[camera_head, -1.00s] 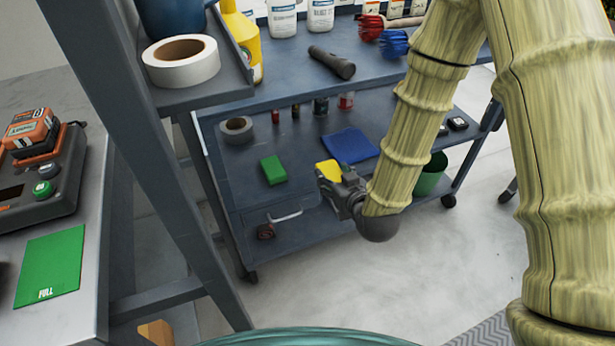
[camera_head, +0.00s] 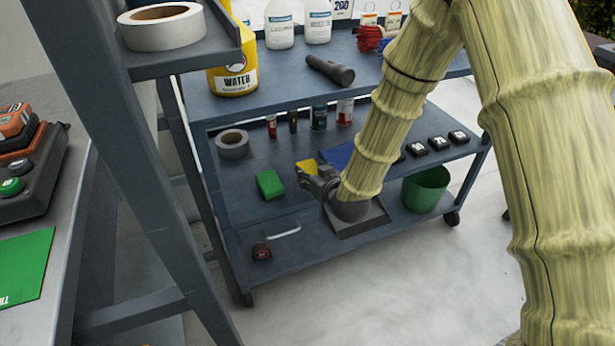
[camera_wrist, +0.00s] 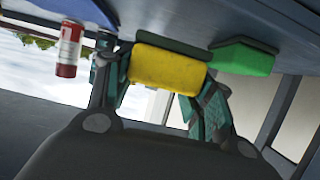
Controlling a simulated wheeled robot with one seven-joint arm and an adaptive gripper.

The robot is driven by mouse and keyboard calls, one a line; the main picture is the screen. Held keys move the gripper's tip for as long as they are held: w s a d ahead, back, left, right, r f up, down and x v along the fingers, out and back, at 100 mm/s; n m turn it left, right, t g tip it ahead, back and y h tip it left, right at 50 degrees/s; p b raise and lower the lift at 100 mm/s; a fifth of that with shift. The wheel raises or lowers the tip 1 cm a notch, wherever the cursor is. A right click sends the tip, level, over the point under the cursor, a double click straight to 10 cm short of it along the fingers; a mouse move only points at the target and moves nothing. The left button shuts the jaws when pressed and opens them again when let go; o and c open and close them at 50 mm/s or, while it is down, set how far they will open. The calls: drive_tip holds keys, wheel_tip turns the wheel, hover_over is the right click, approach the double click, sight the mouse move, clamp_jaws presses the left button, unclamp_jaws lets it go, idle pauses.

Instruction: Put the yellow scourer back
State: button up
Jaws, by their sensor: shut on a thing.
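The yellow scourer (camera_wrist: 168,78) is held between the two fingers of my gripper (camera_wrist: 160,88) in the wrist view. In the head view the yellow scourer (camera_head: 306,168) shows only in part, beyond my gripper (camera_head: 318,182), over the cart's middle shelf (camera_head: 235,190). A green scourer (camera_head: 270,184) lies on that shelf to the left of my gripper. It also shows in the wrist view (camera_wrist: 243,58), to the right of the yellow one. A dark flat thing lies behind the yellow scourer there. Whether the yellow scourer touches the shelf I cannot tell.
A grey tape roll (camera_head: 232,143), several small cans and a blue cloth (camera_head: 337,154) are on the middle shelf. The cloth is partly behind my arm. A green bucket (camera_head: 426,189) stands at the right. A dark upright post (camera_head: 120,130) stands at the left.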

sight(310, 166)
drive_tip(key=w, duration=0.1)
drive_tip(key=w+a, duration=0.1)
drive_tip(key=w, duration=0.1)
drive_tip(key=w+b, duration=0.1)
drive_tip(key=shift+w+a+f, duration=0.3)
drive_tip(key=shift+w+f, duration=0.05)
drive_tip(key=shift+f+b, duration=0.7)
drive_tip(key=shift+f, duration=0.95)
drive_tip(key=shift+s+f, duration=0.1)
drive_tip(key=shift+f, duration=0.05)
drive_tip(key=o, duration=1.1)
drive_tip(key=shift+s+d+r, duration=0.1)
drive_tip(key=shift+s+r, duration=0.05)
drive_tip(key=shift+r, duration=0.15)
drive_tip(key=p+v, duration=0.3)
drive_tip(key=v, duration=0.8)
drive_tip(key=shift+s+d+p, duration=0.15)
drive_tip(key=shift+s+p, duration=0.05)
drive_tip(key=shift+p, duration=0.1)
